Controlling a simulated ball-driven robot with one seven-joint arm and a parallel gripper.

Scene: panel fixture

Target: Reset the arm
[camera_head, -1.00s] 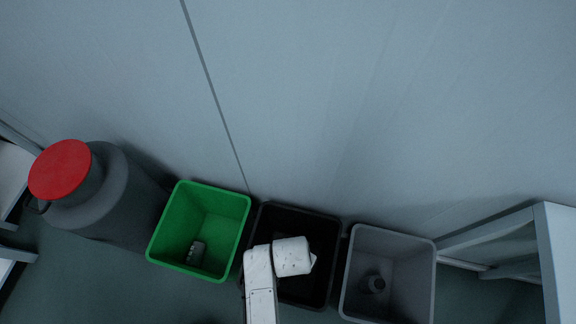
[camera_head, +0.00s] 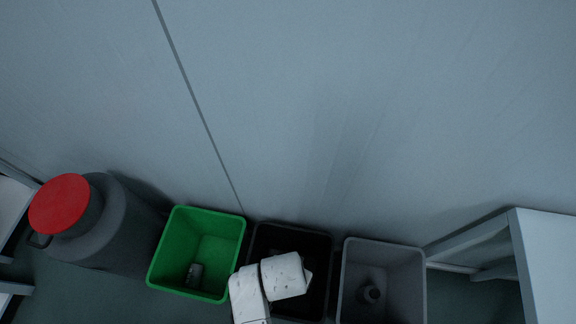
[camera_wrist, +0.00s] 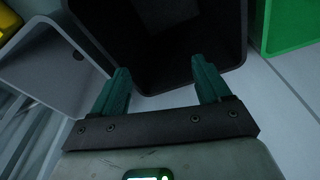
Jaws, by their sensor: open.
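My gripper (camera_wrist: 160,67) is open in the wrist view, with its two green fingers wide apart and nothing between them. It points at the black bin (camera_wrist: 243,35), whose dark opening lies just beyond the fingertips. In the head view my white arm reaches up from the bottom edge and covers part of the black bin (camera_head: 320,245). The gripper's fingers cannot be made out in that view.
A green bin (camera_head: 210,245) holding a small can-like object (camera_head: 194,275) stands left of the black bin. A grey bin (camera_head: 408,270) holding a dark round object (camera_head: 371,293) stands right. A grey drum with a red lid (camera_head: 60,203) is far left; a table (camera_head: 550,250) is right.

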